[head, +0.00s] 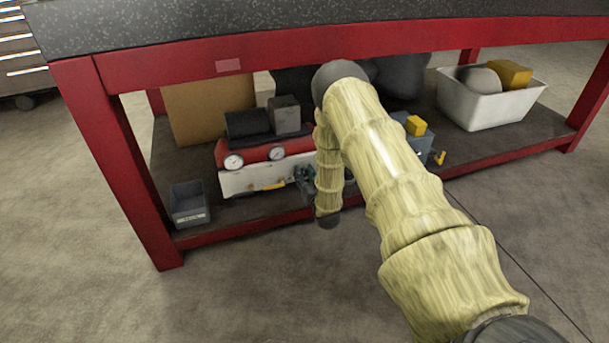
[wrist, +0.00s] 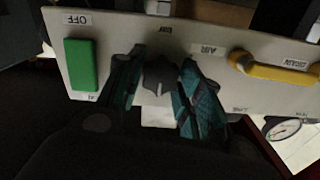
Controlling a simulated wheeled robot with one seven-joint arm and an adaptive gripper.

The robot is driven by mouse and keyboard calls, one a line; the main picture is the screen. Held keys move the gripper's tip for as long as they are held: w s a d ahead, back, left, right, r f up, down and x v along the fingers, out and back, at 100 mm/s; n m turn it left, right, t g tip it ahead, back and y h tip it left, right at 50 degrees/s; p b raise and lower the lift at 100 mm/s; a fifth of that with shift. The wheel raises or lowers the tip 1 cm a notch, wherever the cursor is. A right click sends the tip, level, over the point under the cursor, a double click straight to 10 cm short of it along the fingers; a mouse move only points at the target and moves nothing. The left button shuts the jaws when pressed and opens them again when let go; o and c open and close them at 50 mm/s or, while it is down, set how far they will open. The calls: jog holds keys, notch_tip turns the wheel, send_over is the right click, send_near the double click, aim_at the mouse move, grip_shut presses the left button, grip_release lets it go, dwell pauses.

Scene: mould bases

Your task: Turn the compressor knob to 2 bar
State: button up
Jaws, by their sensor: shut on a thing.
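The compressor (head: 252,154) sits on the low shelf under the bench, with a red tank, two round gauges and a white front panel (head: 240,182). My gripper (head: 306,178) is at the right end of that panel, partly hidden behind my arm. In the wrist view the dark grey knob (wrist: 160,74) is between the teal fingers of my gripper (wrist: 160,92), which are shut on it. The knob bears a light pointer mark; its scale is not readable. A gauge (wrist: 283,128) shows at the lower right, its reading too small to tell.
The panel carries a green switch (wrist: 81,64) labelled OFF and a yellow DRAIN handle (wrist: 275,68). A red bench beam (head: 227,66) runs above. A grey bin (head: 190,204) stands left of the compressor, a white tub (head: 490,105) at the right. The floor in front is clear.

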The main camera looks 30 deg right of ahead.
jog(key=n+p, duration=0.2)
jog(key=shift+r+n, duration=0.15)
jog(key=shift+n, duration=0.25)
jog(key=n+p, duration=0.2)
jog(key=shift+a+n, duration=0.1)
jog(key=shift+n, duration=0.3)
jog(key=n+p, duration=0.2)
jog(key=n, duration=0.4)
jog(key=shift+f+p, duration=0.2)
jog(key=shift+p, duration=0.15)
jog(key=n, duration=0.6)
jog(key=shift+a+f+n, duration=0.1)
jog(key=shift+f+n, duration=0.05)
jog(key=shift+n, duration=0.25)
jog(key=n, duration=0.5)
jog(key=o, duration=1)
